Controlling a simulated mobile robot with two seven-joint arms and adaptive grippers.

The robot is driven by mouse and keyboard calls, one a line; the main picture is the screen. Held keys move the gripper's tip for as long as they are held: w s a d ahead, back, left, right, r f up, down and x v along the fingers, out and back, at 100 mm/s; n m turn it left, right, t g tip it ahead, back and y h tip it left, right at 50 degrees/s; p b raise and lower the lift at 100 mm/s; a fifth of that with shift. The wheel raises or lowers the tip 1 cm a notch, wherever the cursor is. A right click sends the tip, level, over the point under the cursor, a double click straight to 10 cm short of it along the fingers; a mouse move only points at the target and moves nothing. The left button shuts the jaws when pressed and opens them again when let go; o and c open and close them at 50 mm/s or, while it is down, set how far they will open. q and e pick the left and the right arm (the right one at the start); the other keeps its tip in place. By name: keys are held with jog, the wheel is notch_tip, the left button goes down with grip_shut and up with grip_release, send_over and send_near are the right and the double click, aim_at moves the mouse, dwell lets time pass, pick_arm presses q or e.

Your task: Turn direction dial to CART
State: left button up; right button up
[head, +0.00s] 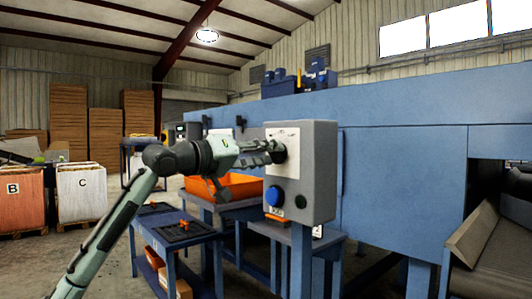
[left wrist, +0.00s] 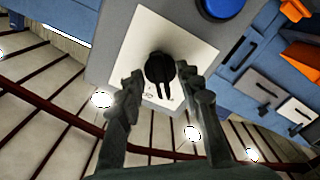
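The direction dial (left wrist: 159,68) is a black round knob with a pointer bar on a white label plate (left wrist: 195,45). The plate (head: 291,134) is on the front of a grey control box (head: 322,165) in the head view. My left gripper (head: 272,151) reaches the dial from the left. In the left wrist view, the left gripper (left wrist: 160,78) is open, with one finger on each side of the dial and a visible gap to it. The label print is too small to read, so the dial's setting is unclear. My right gripper is out of view.
A blue button (head: 273,196) and a dark button (head: 300,202) sit below the plate on the box. An orange crate (head: 236,185) stands behind my left gripper. A blue machine (head: 400,150) fills the right. Blue side tables (head: 178,232) stand below the arm.

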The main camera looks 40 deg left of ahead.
pick_arm(q)
grip_shut()
